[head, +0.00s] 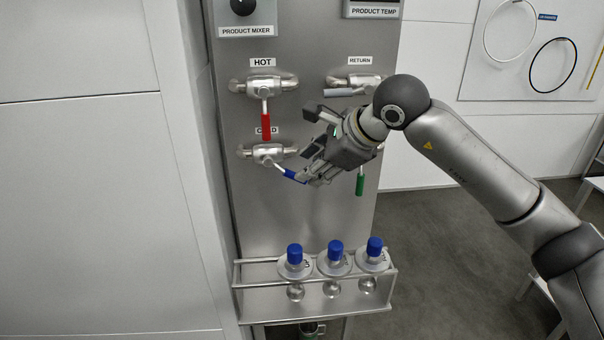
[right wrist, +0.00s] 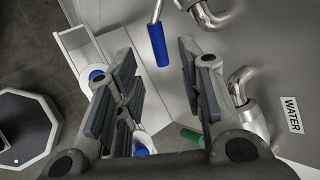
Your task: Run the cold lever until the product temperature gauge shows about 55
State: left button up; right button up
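The cold valve (head: 268,153) is on the steel panel, its COLD label partly covered by the hot lever. Its blue lever handle (head: 292,175) slants down to the right. My right gripper (head: 306,148) is close beside it at the right, fingers spread. In the right wrist view the blue handle (right wrist: 157,45) shows between the open fingers, toward their tips; I cannot tell whether they touch it. My left gripper is not in view.
The hot valve's red lever (head: 266,120) hangs straight down above the cold valve. The return valve's grey lever (head: 345,92) and a green lever (head: 360,183) are near my right gripper. Below, a rack (head: 262,300) holds three blue-capped flasks.

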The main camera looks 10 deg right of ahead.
jog(key=shift+v, duration=2.4)
jog(key=shift+f, duration=0.1)
dwell(5.5)
